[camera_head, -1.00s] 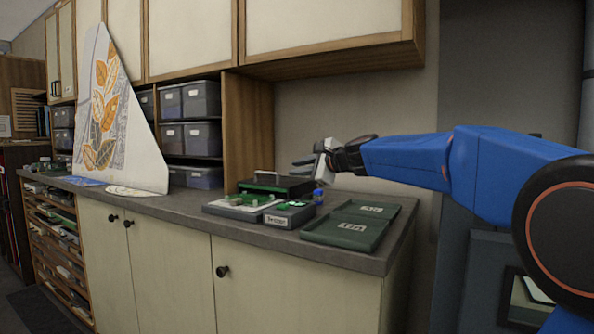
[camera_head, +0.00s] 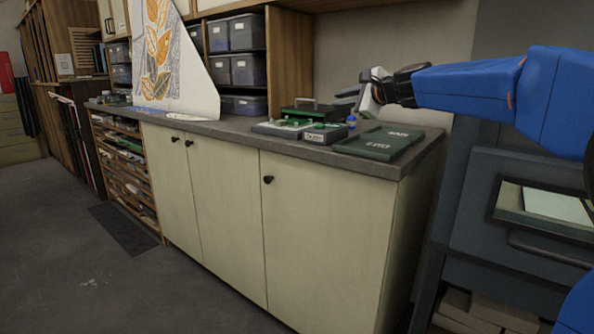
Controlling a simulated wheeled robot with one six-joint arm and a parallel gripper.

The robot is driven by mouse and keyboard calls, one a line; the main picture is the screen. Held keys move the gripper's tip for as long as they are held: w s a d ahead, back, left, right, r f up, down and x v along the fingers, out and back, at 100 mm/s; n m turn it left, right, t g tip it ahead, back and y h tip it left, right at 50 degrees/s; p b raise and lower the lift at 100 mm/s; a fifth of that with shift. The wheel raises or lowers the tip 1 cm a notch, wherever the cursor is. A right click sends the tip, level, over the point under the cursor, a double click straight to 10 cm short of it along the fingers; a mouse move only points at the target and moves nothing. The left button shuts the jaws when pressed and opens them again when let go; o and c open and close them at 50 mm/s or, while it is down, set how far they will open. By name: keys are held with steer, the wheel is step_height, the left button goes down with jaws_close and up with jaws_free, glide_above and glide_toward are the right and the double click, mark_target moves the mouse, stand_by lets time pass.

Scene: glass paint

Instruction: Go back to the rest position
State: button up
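My blue arm reaches in from the right edge. My gripper (camera_head: 362,97) is at its left end, a little above the back of the counter, near the black case and the small blue bottle. The fingers point left and look small and dark, and I cannot tell whether they are apart or whether anything is between them.
The grey counter (camera_head: 232,130) holds a black case (camera_head: 300,112), grey boxes with green parts (camera_head: 326,133), a blue bottle (camera_head: 351,121) and a dark green two-part tray (camera_head: 381,142). A leaf-patterned panel (camera_head: 183,75) leans further left. Open floor (camera_head: 60,230) lies at the left.

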steer(key=s+d+f+n+g+h, duration=0.2)
steer(key=s+d+f+n, duration=0.3)
steer(key=s+f, duration=0.7)
steer(key=s+d+f+n+g+h, duration=0.3)
steer(key=s+d+f+n, duration=0.2)
steer(key=s+f, duration=0.8)
steer(key=s+d+f+n+g+h, duration=0.3)
steer(key=s+f, duration=0.9)
steer(key=s, duration=1.3)
steer(key=d+n, duration=0.2)
steer(key=n, duration=0.2)
steer(key=shift+s+d+f+n, duration=0.3)
steer(key=shift+o, duration=0.6)
